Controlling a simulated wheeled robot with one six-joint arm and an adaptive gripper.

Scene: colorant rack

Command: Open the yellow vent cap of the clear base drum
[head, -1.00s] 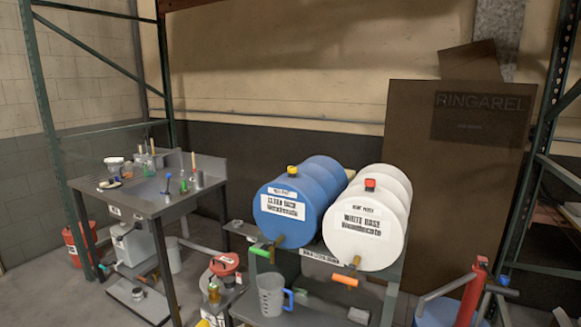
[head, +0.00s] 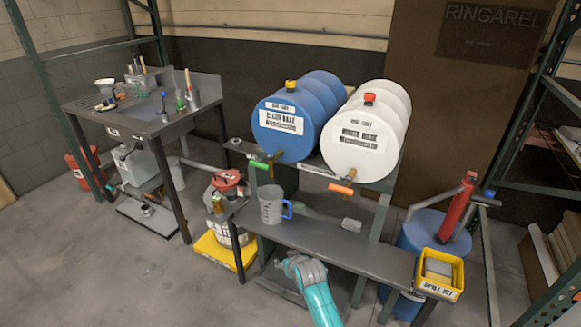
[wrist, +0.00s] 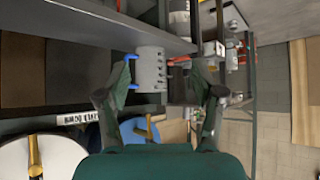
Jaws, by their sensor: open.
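The clear base drum (head: 283,132) is blue with a white label and lies on its side on the rack in the head view. Its yellow vent cap (head: 290,85) sits on top near the front face, and I cannot make out its hinge or lid. In the wrist view, part of the blue drum (wrist: 130,131) shows low in the picture behind a brass tap; its yellow cap is not visible there. My gripper (wrist: 165,80) is open and empty in the wrist view, with a grey jug beyond the fingers. In the head view only my teal arm shows at the bottom.
The white base drum (head: 365,135) with a red cap lies beside the blue one. Taps with green (head: 262,164) and orange (head: 341,189) handles stick out in front. A jug (head: 271,205) stands on the shelf below. A yellow spill kit (head: 440,274) sits at the right.

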